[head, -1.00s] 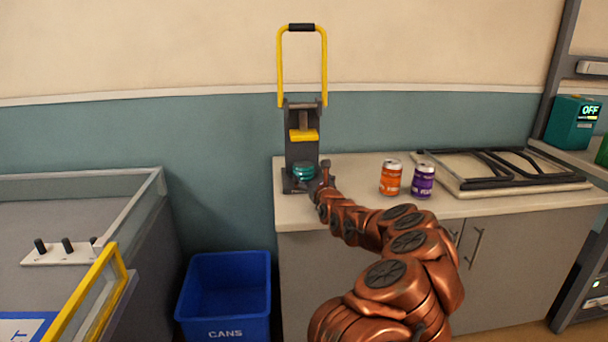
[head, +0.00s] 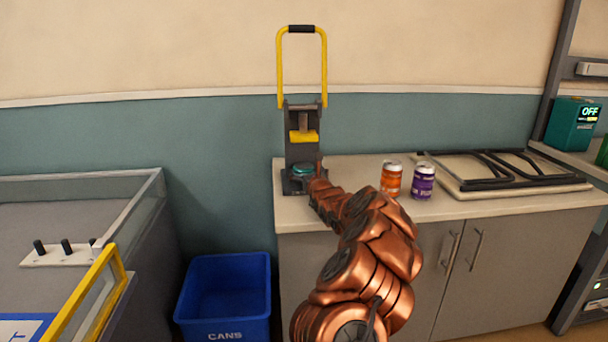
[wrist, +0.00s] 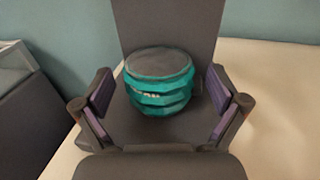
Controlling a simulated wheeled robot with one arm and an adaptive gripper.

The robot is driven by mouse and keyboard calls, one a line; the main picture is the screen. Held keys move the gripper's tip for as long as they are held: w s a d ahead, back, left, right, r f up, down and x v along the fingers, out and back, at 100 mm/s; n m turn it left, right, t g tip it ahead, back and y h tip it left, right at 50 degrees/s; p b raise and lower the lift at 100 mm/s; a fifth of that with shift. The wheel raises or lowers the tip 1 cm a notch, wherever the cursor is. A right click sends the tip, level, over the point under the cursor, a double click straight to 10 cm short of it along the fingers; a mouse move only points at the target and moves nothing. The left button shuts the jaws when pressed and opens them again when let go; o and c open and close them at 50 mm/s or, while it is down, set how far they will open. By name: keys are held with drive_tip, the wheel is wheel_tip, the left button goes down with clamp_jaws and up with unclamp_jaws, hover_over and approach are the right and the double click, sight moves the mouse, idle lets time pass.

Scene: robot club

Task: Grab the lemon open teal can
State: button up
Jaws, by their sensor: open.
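The teal can (head: 303,170) sits on the base of the can crusher (head: 301,145), at the left end of the counter. In the wrist view the teal can (wrist: 159,82) looks squat and crumpled, with a grey top; its lettering is too small to read. My gripper (wrist: 160,108) is open, with one finger on each side of the can and a gap on both sides. In the head view my arm hides most of the gripper.
An orange can (head: 391,179) and a purple can (head: 423,181) stand on the counter (head: 470,206) to the right. A black rack (head: 505,168) lies beyond them. A blue bin (head: 226,299) marked CANS stands on the floor. The crusher's yellow handle (head: 280,70) is raised.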

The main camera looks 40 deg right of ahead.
drive_tip(key=shift+w+d, duration=0.1)
drive_tip(key=shift+w, duration=0.2)
drive_tip(key=c, duration=1)
drive_tip(key=shift+o, duration=0.2)
